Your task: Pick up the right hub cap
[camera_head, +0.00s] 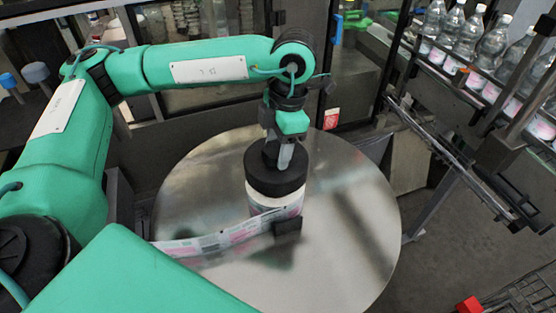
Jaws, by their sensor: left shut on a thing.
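The black hub cap (270,182) sits at the top of a white label reel (275,202) on the round metal table. My left gripper (283,156) comes down from above and is shut on the raised middle part of the cap. The fingers hide part of that middle part. The cap's lower edge meets the reel top; I cannot tell whether there is a gap. Only this one hub cap is in view. My right gripper is not in view.
A printed label strip (215,241) runs from the reel to the left, past a small black block (287,225). The metal table (350,235) is clear on its right side. Several bottles (492,45) stand on a conveyor (455,75) at the upper right.

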